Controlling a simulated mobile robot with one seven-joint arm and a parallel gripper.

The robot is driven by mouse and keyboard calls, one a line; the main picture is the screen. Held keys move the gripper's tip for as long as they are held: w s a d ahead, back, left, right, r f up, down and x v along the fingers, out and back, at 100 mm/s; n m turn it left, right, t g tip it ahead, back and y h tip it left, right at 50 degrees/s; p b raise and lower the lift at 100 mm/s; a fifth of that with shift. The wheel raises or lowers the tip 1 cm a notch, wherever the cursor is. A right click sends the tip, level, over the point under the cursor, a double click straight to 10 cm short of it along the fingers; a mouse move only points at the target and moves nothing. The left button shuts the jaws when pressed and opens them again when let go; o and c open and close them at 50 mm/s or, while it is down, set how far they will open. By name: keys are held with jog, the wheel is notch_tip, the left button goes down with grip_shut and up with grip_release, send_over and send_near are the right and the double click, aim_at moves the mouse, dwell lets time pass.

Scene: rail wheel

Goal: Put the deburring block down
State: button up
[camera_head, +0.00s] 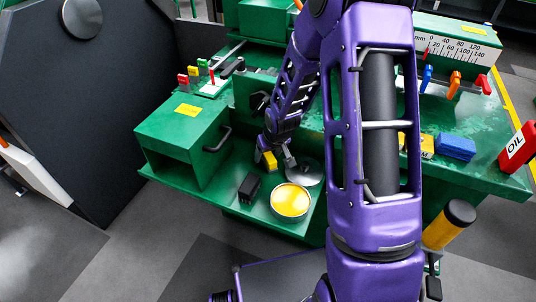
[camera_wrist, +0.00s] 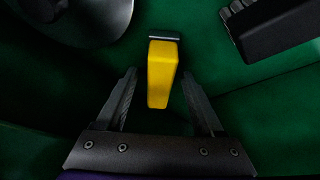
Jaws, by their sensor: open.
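A yellow block with a dark grey end, which looks like the deburring block (camera_wrist: 162,75), is between my gripper's fingers in the wrist view. In the head view the yellow block (camera_head: 270,161) is low over or on the green bench shelf, behind the round tin. My gripper (camera_wrist: 159,76) is open, with a gap between each finger and the block. In the head view my gripper (camera_head: 278,157) points down at the shelf, partly hidden by my arm. Whether the block's underside touches the shelf is hard to tell.
A black brush (camera_head: 249,187) and an open tin of yellow paste (camera_head: 290,201) stand near the shelf's front edge. A round metal lid (camera_head: 304,172) lies right of the gripper. A green box with a handle (camera_head: 183,140) stands left. A blue block (camera_head: 455,146) lies further right.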

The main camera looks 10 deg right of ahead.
jog(key=p+v, duration=0.2)
jog(key=v, duration=0.9)
jog(key=shift+r+p, duration=0.35)
jog(key=shift+p, duration=0.05)
